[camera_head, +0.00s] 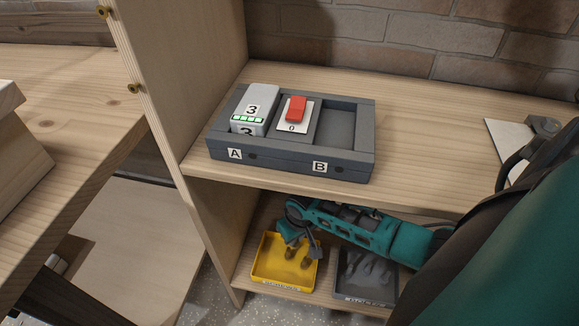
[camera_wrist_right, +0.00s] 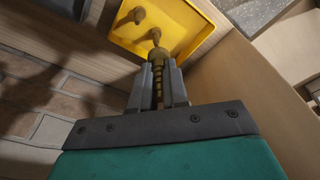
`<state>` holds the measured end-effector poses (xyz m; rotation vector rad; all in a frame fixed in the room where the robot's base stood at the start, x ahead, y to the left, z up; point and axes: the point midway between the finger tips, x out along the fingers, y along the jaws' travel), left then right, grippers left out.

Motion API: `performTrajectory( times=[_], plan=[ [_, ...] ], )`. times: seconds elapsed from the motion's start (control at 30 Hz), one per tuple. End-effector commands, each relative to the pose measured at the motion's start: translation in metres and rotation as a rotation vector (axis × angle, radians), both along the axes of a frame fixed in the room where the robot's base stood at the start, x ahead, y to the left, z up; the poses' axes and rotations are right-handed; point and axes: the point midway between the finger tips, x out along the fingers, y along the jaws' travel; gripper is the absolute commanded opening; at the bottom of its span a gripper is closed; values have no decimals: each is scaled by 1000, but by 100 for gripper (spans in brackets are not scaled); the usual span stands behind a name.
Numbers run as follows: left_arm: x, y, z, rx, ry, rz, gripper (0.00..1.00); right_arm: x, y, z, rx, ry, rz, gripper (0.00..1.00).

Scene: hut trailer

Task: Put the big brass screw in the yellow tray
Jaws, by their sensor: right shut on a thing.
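The yellow tray (camera_head: 268,272) sits on the lower shelf; it also shows at the top of the right wrist view (camera_wrist_right: 185,14). My right gripper (camera_head: 303,246) reaches in from the right, low over this tray. In the right wrist view my right gripper (camera_wrist_right: 158,82) is shut on a brass screw (camera_wrist_right: 157,54), its ridged shaft between the fingers and its end toward the tray. Brown, screw-like shapes (camera_wrist_right: 135,14) show against the tray; I cannot tell whether they are objects, reflections or shadows. Whether the held screw touches the tray is unclear. My left gripper is out of view.
A dark grey tray (camera_head: 362,291) stands just right of the yellow one. The upper shelf (camera_head: 425,140) lies above my right forearm and carries a dark box (camera_head: 290,163) marked A and B, with a counter and red switch. A wooden side panel (camera_head: 180,70) bounds the left.

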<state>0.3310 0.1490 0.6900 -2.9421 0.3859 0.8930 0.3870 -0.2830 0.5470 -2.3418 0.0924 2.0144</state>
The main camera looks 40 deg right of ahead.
Motion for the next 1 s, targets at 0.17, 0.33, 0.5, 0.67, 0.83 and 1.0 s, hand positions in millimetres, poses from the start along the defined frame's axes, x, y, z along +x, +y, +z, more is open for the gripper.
performTrajectory(
  times=[0.17,0.33,0.5,0.67,0.83,1.0],
  plan=[
    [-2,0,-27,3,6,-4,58,0,1,-52,1,3,0,0],
    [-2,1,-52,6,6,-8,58,0,1,-99,0,2,-1,0],
    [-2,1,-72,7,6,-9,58,0,0,-135,0,1,0,0],
    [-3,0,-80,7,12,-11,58,1,1,-149,1,-1,0,0],
    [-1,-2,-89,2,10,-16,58,0,1,-170,0,1,0,0],
    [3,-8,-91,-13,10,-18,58,1,0,-191,0,0,0,0]
  ],
)
